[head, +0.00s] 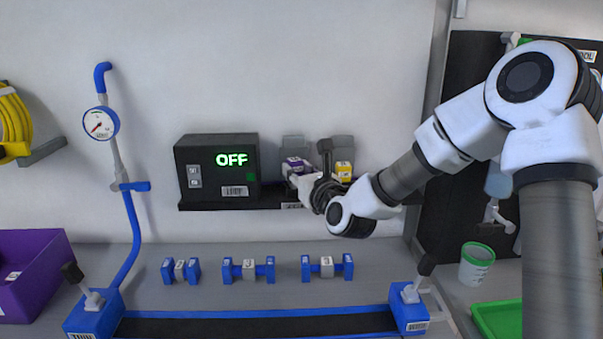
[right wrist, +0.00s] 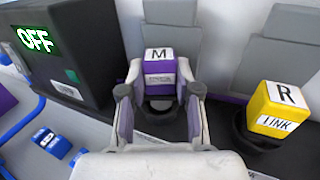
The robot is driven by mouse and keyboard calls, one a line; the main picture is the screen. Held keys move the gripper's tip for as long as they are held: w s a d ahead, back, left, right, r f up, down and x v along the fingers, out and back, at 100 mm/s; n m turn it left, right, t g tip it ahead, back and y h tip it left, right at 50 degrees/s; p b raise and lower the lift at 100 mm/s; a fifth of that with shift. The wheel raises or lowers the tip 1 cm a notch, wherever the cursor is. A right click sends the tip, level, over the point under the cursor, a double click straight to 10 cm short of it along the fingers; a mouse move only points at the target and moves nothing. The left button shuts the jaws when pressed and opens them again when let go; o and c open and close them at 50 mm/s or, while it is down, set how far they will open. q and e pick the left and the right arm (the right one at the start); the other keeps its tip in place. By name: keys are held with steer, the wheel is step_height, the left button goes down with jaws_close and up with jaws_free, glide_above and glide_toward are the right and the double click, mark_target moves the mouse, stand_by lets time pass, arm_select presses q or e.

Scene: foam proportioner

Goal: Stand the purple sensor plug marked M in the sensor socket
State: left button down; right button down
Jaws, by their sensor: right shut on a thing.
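The purple sensor plug marked M (right wrist: 160,72) stands upright between the fingers of my right gripper (right wrist: 160,100) in the right wrist view. The fingers are shut on its sides. Its base is at or just above a dark round socket (right wrist: 158,108) on the shelf; I cannot tell if it is fully seated. In the head view the plug (head: 295,165) shows at the shelf, partly hidden by my right gripper (head: 305,180). My left gripper is not in view.
A yellow plug marked R (right wrist: 282,108) stands in a round holder to the right. A black box (head: 218,165) reading OFF stands to the left on the shelf (head: 270,200). Blue blocks (head: 248,269) lie on the bench below.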

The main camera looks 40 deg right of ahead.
steer(key=shift+s+a+r, duration=0.1)
steer(key=shift+s+r, duration=0.1)
steer(key=shift+s, duration=0.1)
steer(key=shift+w+f+b, duration=0.25)
steer(key=shift+f+b, duration=0.25)
steer(key=c, duration=0.8)
jaws_free()
steer(key=shift+s+r, duration=0.1)
steer(key=shift+r, duration=0.05)
